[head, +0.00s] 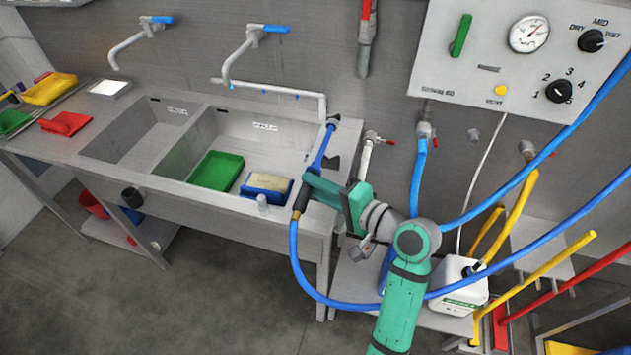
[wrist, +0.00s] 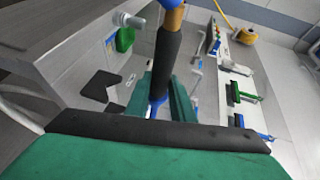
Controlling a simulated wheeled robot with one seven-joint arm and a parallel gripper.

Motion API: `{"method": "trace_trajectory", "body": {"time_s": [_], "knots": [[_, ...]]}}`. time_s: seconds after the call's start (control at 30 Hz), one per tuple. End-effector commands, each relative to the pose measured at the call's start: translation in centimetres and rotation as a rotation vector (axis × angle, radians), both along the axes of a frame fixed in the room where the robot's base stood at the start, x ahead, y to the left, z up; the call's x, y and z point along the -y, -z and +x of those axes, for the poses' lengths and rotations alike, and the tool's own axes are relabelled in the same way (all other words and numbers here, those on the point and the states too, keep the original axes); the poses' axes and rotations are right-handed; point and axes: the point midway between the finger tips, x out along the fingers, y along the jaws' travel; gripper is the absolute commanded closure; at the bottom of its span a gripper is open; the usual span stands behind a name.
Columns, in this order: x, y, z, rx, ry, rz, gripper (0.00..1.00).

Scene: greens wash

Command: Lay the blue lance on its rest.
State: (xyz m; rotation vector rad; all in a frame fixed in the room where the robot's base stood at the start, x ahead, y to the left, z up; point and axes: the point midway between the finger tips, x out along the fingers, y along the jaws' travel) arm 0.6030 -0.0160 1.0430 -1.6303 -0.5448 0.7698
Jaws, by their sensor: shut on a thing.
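The blue lance (head: 321,151) is in my gripper (head: 309,186), above the right end of the sink unit. It is tilted, with its dark nozzle up toward the wall and its black grip and brass hose end down toward the front. In the wrist view the lance's black grip (wrist: 167,62) and blue tube pass between the green fingers (wrist: 165,98), which are shut on it. A black bracket (head: 333,163), perhaps the rest, shows on the sink's right end, partly behind the lance. A black bracket shape also shows in the wrist view (wrist: 103,87), apart from the lance.
The blue hose (head: 311,284) loops from the lance below my arm. The sink basins (head: 175,159) hold a green tray (head: 217,171) and a blue tub (head: 266,188). Taps and a control panel (head: 518,55) are on the wall.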

Motion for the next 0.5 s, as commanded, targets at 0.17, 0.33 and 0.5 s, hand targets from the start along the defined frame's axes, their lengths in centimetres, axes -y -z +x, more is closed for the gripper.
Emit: {"method": "trace_trajectory", "body": {"time_s": [0.17,0.33,0.5], "knots": [[0.1,0.0,0.0,0.002,0.002,0.0,0.87],[0.2,0.3,-0.1,0.003,0.003,-0.002,0.87],[0.2,1.6,-0.1,0.002,0.005,-0.002,0.87]]}}
